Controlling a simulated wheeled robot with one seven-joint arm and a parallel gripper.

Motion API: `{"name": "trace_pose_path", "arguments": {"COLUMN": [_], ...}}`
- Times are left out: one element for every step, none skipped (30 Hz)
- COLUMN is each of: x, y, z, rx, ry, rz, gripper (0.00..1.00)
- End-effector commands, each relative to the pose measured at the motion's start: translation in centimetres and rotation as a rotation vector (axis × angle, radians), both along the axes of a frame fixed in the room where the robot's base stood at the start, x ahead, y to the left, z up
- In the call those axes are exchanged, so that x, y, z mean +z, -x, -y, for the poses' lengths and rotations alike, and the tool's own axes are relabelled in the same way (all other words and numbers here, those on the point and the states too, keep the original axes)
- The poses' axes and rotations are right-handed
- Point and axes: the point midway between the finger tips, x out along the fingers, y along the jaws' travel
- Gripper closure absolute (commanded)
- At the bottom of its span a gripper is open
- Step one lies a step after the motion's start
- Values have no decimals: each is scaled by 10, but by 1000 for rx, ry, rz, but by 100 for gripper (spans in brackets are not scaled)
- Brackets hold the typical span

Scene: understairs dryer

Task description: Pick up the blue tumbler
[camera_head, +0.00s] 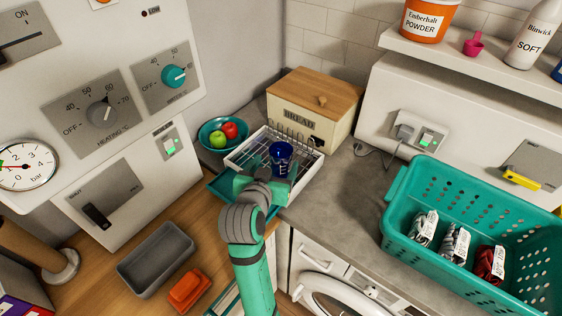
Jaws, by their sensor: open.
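The blue tumbler (281,152) is a dark blue cup standing in the white dish rack (241,158) on the corner counter. Its rim and upper side show; its lower part is partly hidden behind my gripper. My gripper (268,174) is teal and open, at the near side of the rack, just in front of the tumbler. I cannot tell whether its fingers touch the tumbler or stand around it, since my own wrist covers much of that spot.
A teal bowl with two apples (219,134) is left of the rack. A wooden-lidded bread bin (313,105) stands behind it. A large teal basket (472,175) is on the right counter.

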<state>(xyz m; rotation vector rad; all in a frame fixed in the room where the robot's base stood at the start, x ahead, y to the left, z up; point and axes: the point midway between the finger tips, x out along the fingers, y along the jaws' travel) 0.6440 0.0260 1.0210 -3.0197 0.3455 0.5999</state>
Motion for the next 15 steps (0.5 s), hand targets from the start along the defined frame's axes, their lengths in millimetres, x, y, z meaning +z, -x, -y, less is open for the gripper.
{"name": "trace_pose_path", "arguments": {"x": [-1, -2, -4, -6, -8, -12, -14, -16, -18, -20, -21, -22, -23, -24, -24], "y": [-2, -4, -7, -10, -13, -18, -22, -26, -30, -34, -37, -40, -42, -44, -45], "z": [2, 3, 5, 7, 9, 11, 12, 14, 15, 16, 17, 17, 18, 18, 18], "rx": [-2, -4, -5, -6, -8, -8, -9, -9, -10, -10, -10, -9, -9, -9, -8], "ry": [0, 0, 0, 0, -1, -1, 0, 0, -1, -1, -1, -1, -1, -1, -1], "rz": [-1, -2, -2, -2, -2, -3, -3, -2, -2, -2, -2, -1, -1, -2, -2], "gripper": [25, 25, 25, 25, 25, 25, 25, 25, 25, 25, 25, 25, 25, 25, 25]}}
